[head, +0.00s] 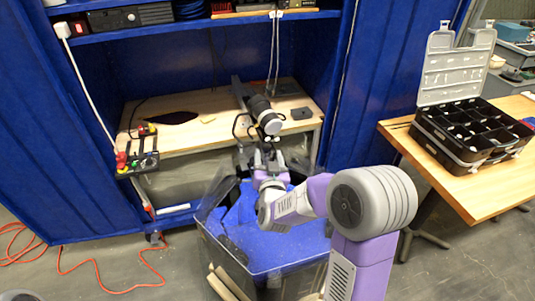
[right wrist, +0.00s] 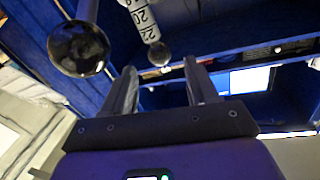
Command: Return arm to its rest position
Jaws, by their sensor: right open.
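My right arm (head: 370,200) reaches from the lower right over the clear tank (head: 275,262) toward the bench. Its gripper (head: 255,155) is at the bench's front edge, just below a dark cylindrical device with a pale round end (head: 268,120). In the right wrist view the two fingers of my right gripper (right wrist: 160,82) stand apart with nothing held between them. A glossy dark ball (right wrist: 78,48) and a smaller ball (right wrist: 160,53) show beyond the fingers, near a white numbered strip (right wrist: 142,18). My left gripper is not in view.
An open black organizer case (head: 468,135) sits on the right table (head: 475,190). An orange cable (head: 100,270) lies on the floor at left.

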